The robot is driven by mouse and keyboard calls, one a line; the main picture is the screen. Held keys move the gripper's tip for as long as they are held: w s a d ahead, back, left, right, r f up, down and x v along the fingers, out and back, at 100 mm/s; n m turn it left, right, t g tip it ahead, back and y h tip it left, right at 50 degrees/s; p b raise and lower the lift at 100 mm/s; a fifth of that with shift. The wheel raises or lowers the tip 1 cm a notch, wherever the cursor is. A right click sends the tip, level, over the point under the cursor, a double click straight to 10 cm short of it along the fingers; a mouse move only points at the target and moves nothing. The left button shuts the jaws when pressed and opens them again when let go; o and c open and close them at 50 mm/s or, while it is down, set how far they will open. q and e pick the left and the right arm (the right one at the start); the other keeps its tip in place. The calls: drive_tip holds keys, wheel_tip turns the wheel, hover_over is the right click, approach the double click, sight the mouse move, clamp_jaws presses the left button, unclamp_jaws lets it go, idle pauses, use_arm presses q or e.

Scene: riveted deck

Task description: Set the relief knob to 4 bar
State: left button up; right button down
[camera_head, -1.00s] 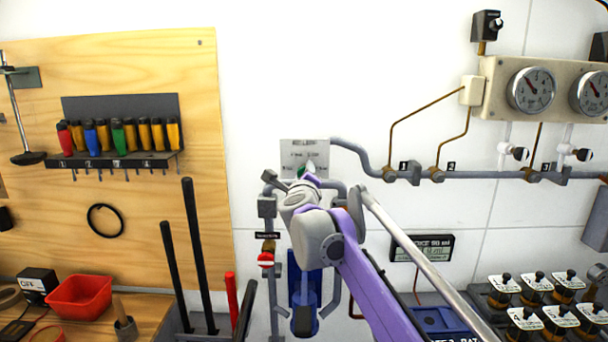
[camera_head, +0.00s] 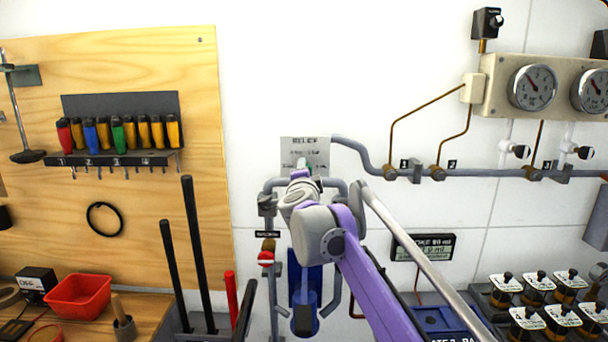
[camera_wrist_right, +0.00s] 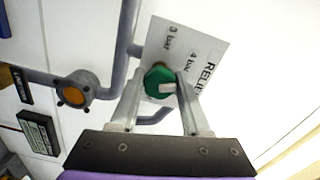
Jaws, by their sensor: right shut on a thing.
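The relief knob (camera_wrist_right: 158,82) is green with a pale mark on its face, seen in the right wrist view. It sits by a grey plate (camera_wrist_right: 185,45) lettered RELIEF, with 3 bar and 4 bar marks. My right gripper (camera_wrist_right: 163,84) is shut on the knob, one finger on each side. I cannot tell which mark the knob's pale mark lines up with. In the head view the plate (camera_head: 312,148) shows above my right wrist, and my wrist hides most of the knob. My left gripper is not in view.
Grey pipes (camera_head: 470,174) run along the wall, with two dial gauges (camera_head: 532,88) at upper right. A red and white valve (camera_head: 266,258) sits left of my right arm. Black upright bars (camera_head: 196,250) stand further left, before a wooden tool board (camera_head: 130,220).

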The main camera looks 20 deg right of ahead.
drive_tip(key=shift+n, duration=0.7)
drive_tip(key=shift+c, duration=1.9)
unclamp_jaws()
drive_tip(key=b+v, duration=0.2)
drive_tip(key=v, duration=0.8)
drive_tip(key=shift+s, duration=0.4)
drive_tip(key=shift+a, duration=0.15)
